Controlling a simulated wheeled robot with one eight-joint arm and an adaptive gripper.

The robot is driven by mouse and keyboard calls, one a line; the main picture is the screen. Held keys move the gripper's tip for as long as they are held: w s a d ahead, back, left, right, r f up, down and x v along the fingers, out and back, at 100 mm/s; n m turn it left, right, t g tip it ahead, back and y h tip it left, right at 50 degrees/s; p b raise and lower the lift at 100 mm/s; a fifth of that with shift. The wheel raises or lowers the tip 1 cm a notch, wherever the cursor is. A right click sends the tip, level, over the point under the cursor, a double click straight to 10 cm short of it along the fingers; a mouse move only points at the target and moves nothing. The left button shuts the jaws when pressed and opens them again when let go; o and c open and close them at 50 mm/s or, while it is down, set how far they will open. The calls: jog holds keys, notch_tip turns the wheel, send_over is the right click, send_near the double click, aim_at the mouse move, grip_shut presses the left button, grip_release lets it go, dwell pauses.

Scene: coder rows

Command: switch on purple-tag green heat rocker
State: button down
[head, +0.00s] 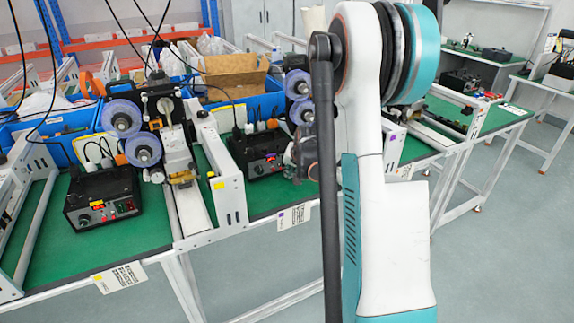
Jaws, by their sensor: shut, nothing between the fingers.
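A control box (258,152) on the middle bench has a lit red display and small controls on its front. The white card (293,216) on that bench's front edge carries a small purple mark. The green heat rocker is too small to make out, so I cannot tell its position. My arm stands large in the foreground, just right of this box, and hides part of the machine behind it. I cannot make out my gripper or its fingertips.
A similar control box (103,196) sits on the left bench, whose card (119,277) has a yellow mark. Reel machines and white side frames (228,178) stand around the boxes. Black cables hang at upper left. The grey floor in front of the benches is clear.

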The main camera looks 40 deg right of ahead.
jog(key=shift+w, duration=0.15)
dwell(0.5)
jog(key=shift+w+d, duration=0.1)
jog(key=shift+w, duration=0.2)
jog(key=shift+w+d+f, duration=0.1)
jog(key=shift+w, duration=0.2)
dwell(0.6)
dwell(0.3)
jog(key=shift+s+a, duration=0.2)
jog(key=shift+s, duration=0.55)
jog(key=shift+s, duration=0.15)
jog(key=shift+s+a+r, duration=0.15)
jog(key=shift+s+a, duration=0.05)
jog(key=shift+s, duration=0.55)
jog(key=shift+s+a+r, duration=0.2)
jog(key=shift+s, duration=0.6)
jog(key=shift+s+a+r, duration=0.15)
jog(key=shift+s+a, duration=0.05)
jog(key=shift+s, duration=0.55)
